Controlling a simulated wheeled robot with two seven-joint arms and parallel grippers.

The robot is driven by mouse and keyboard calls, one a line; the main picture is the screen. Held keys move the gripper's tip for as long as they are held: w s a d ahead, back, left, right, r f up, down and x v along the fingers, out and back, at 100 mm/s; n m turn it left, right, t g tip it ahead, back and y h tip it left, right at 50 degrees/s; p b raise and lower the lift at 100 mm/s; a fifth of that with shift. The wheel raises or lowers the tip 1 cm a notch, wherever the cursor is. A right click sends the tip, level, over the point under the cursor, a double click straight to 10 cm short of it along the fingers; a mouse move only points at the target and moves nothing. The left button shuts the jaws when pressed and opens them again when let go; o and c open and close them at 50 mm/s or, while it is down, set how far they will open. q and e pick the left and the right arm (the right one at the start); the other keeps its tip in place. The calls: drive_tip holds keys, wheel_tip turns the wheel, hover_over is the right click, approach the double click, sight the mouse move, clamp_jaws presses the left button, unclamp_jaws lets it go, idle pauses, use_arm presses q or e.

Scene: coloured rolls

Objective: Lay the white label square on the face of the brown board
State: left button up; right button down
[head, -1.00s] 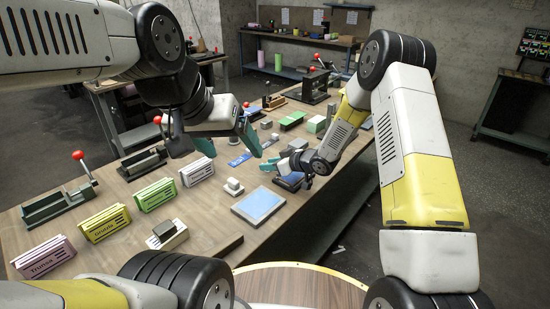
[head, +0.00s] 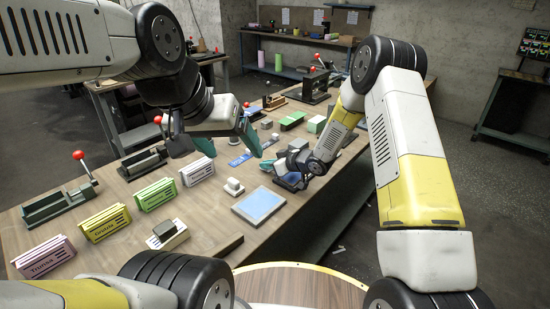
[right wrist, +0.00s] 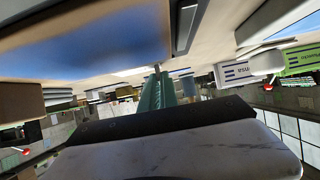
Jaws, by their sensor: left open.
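My left gripper (head: 228,142) is open above the bench, its two teal fingers spread apart, with nothing visible between them. My right gripper (head: 268,166) is low over the bench near its right edge, beside a dark blue pad (head: 291,182). In the right wrist view its teal fingers (right wrist: 160,90) look close together, but whether they hold anything is unclear. I cannot pick out the white label with certainty. A low brown piece (head: 227,244) lies at the bench's near edge; I cannot tell whether it is the brown board.
A light-blue-faced tablet (head: 259,206) lies near the front edge. Pink, yellow and green label blocks (head: 155,194) line the left side, with red-knobbed fixtures (head: 56,204) behind. A small white block (head: 234,187) stands between. Several more parts crowd the far end.

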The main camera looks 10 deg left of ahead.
sight(267, 171)
drive_tip(key=shift+r, duration=0.15)
drive_tip(key=shift+r, duration=2.9)
